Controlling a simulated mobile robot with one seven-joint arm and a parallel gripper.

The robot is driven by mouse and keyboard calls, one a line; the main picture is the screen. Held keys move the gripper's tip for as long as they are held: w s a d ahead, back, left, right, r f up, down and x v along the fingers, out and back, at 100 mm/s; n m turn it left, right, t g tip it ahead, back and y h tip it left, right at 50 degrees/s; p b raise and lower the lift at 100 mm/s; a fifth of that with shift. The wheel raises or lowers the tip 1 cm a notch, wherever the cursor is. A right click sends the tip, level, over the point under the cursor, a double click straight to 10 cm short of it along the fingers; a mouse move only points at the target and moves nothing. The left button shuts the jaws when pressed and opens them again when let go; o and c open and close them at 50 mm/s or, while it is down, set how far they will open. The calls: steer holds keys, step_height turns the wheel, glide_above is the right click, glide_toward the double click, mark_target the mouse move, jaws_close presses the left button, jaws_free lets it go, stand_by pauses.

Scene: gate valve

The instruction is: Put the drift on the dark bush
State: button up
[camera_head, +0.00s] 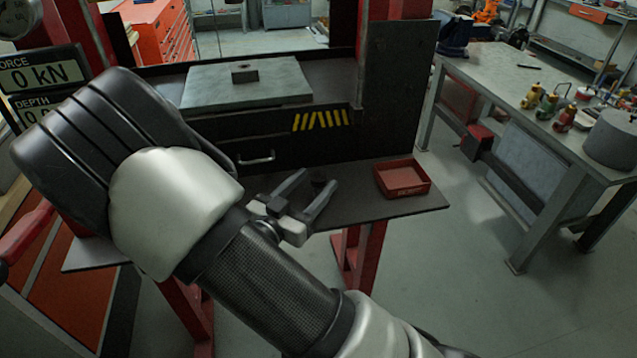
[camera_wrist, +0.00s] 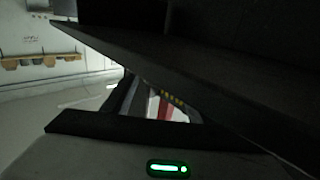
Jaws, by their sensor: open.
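A small dark block (camera_head: 245,72) with a hole in its top, which looks like the dark bush, sits on the grey press plate (camera_head: 290,90). My gripper (camera_head: 319,178) is open over the front shelf, lower and nearer than that plate. A small dark shape (camera_head: 318,185) shows between its fingers; it may be the drift, but it is too dark and partly hidden to be sure. I cannot tell whether the fingers touch it. The wrist view is mostly filled by dark surfaces, and neither drift nor bush can be made out there.
A red tray (camera_head: 402,178) lies on the front shelf (camera_head: 385,208), right of my gripper. A dark upright panel (camera_head: 400,90) stands behind the tray. A workbench (camera_head: 530,105) with tools is at the right. A force display (camera_head: 40,75) reads 0 kN at the left.

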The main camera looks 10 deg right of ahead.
steer(key=shift+w+d, duration=0.2)
steer(key=shift+w, duration=0.05)
jaws_close()
step_height(320, 180, up, 10)
steer(key=p, duration=0.1)
steer(key=shift+p, duration=0.35)
